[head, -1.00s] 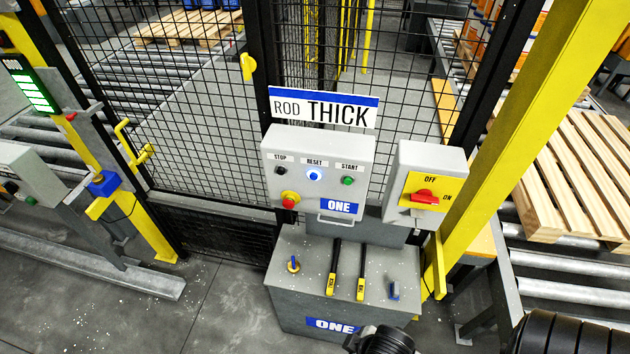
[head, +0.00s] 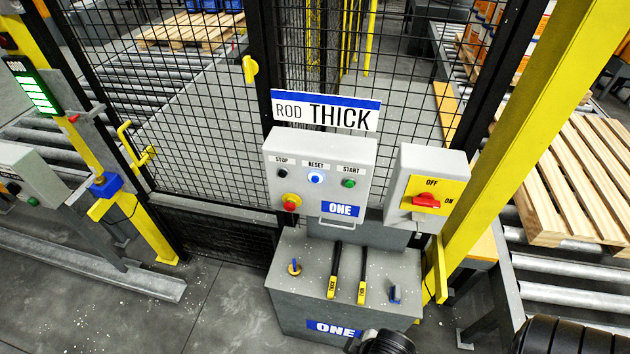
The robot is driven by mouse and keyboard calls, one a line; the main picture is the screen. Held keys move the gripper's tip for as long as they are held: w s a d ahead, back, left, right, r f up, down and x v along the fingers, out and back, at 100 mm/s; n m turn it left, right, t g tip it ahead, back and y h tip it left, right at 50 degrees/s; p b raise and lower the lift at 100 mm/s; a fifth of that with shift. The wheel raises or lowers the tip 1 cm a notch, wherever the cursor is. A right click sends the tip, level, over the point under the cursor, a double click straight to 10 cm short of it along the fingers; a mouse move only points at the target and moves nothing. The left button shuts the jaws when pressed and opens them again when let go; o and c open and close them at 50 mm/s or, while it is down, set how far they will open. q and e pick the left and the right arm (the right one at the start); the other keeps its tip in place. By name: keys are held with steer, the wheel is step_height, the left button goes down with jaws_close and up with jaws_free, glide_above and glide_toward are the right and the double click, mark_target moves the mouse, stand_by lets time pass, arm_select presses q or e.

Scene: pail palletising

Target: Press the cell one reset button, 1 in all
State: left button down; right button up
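The cell one control box (head: 317,165) is a grey panel with a blue ONE label, fixed in front of the mesh fence. Its reset button (head: 316,178) is blue with a bright, lit-looking centre, under the word RESET. A black stop button (head: 283,172) is to its left and a green start button (head: 348,183) to its right. A red mushroom button on yellow (head: 291,203) sits below. Dark parts of my arm show at the bottom edge and bottom right corner. Neither gripper's fingers can be made out.
A grey pedestal (head: 345,268) below the box carries two black-and-yellow levers and small blue keys or knobs. A red rotary switch (head: 426,201) is on a box to the right. A yellow post (head: 500,150) and a wooden pallet (head: 580,180) stand further right.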

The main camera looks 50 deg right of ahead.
jaws_close()
stand_by(0.6)
stand_by(0.3)
